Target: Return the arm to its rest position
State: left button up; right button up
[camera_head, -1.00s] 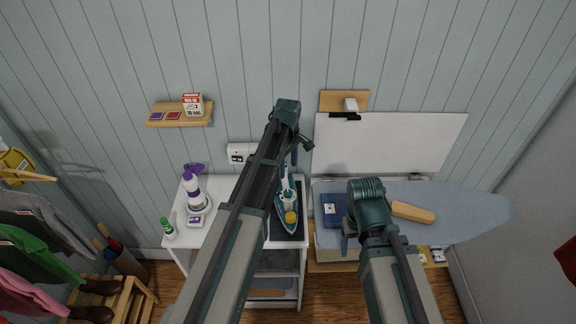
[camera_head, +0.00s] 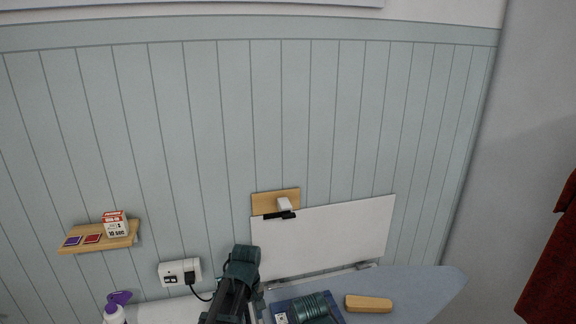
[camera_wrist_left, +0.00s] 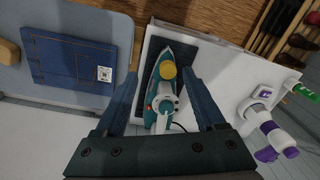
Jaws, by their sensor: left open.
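My left arm (camera_head: 235,289) comes up from the bottom edge in the head view, in front of the wall. In the left wrist view my left gripper (camera_wrist_left: 163,84) is open, with its two dark blue fingers spread apart and nothing held. A teal and white iron (camera_wrist_left: 162,92) with a yellow knob shows between the fingers, beyond them on a dark mat (camera_wrist_left: 205,60). A rounded teal part of my right arm (camera_head: 310,306) shows at the bottom edge of the head view. The right gripper's fingers are out of sight.
The ironing board (camera_head: 428,288) carries a wooden-coloured block (camera_head: 368,304) and folded blue cloth (camera_wrist_left: 70,62). A white panel (camera_head: 325,236) stands against the wall. A shelf (camera_head: 75,245) holds a small box (camera_head: 115,224). A purple-capped bottle (camera_wrist_left: 270,132) stands beside the iron.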

pick_arm(q)
jog(key=s+d+f+m+b, duration=0.3)
jog(key=s+f+m+b, duration=0.1)
jog(key=s, duration=0.3)
jog(key=s+d+f+m+b, duration=0.3)
jog(key=s+f+m+b, duration=0.1)
jog(key=s+f+m, duration=0.3)
jog(key=shift+s+f+y+b, duration=0.15)
jog(key=shift+s+y+b, duration=0.25)
jog(key=shift+s, duration=0.35)
pick_arm(e)
notch_tip(320, 180, down, 11)
jog(key=shift+f, duration=0.2)
pick_arm(q)
jog(key=shift+d, duration=0.1)
